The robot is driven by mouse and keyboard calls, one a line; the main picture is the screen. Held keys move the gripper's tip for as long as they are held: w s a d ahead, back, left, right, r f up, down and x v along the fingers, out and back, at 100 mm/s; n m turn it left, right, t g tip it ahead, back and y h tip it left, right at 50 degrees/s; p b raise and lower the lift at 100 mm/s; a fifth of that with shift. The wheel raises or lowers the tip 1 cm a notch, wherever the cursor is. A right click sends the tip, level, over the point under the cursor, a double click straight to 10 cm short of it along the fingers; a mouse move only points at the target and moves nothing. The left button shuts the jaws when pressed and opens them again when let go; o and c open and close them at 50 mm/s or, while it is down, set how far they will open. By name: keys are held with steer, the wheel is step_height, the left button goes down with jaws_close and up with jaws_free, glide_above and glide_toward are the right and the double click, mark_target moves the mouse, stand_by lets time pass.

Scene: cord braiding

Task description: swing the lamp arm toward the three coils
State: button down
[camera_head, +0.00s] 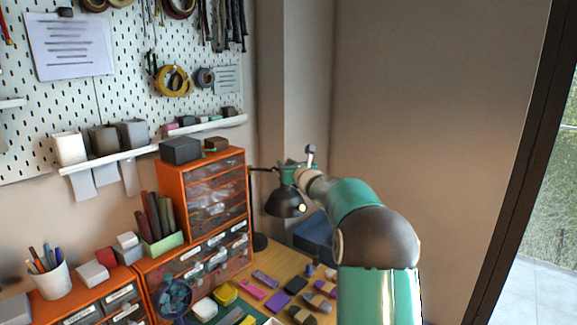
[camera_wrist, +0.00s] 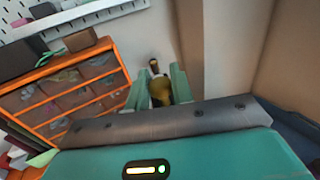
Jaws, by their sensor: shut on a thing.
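A black desk lamp (camera_head: 286,204) with a lit bulb hangs its shade beside the orange drawer cabinet. Its thin dark arm (camera_head: 262,169) runs from near the cabinet to my gripper. My gripper (camera_head: 290,174) is at the top of the shade. In the wrist view my two green fingers (camera_wrist: 160,88) are shut on a brass-coloured part of the lamp (camera_wrist: 158,91), with a small knob above it. A yellow coil (camera_head: 172,82) and a smaller dark coil (camera_head: 205,77) hang on the pegboard. I cannot tell which coils are the three meant.
The orange drawer cabinet (camera_head: 203,191) stands just left of the lamp. The wooden table (camera_head: 262,292) below holds several small coloured blocks. A blue box (camera_head: 314,237) sits behind, to the right of the lamp. A wall is close behind.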

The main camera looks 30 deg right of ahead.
steer(key=shift+d, duration=0.2)
steer(key=c, duration=1.3)
jaws_free()
steer(key=shift+s, duration=0.15)
steer(key=s+a, duration=0.1)
steer(key=s, duration=1.2)
steer(key=shift+s+a, duration=0.15)
steer(key=shift+s, duration=0.1)
